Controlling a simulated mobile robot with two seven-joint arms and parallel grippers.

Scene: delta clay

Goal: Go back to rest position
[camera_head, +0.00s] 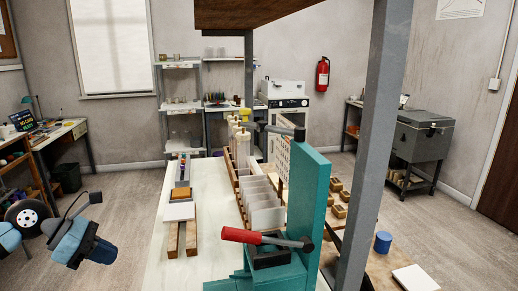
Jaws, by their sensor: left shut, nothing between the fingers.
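My left gripper (86,243), blue and dark, is at the lower left over the bare floor, left of the long white workbench (205,225). It is shut and empty, and touches nothing that I can see. My right gripper is not in view.
A teal press (308,200) with a red-handled lever (241,235) stands at the bench's near right. Wooden racks with white plates (262,205) stand behind it. A grey post (375,130) rises at right. A side desk (58,136) is at far left. Floor left of the bench is clear.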

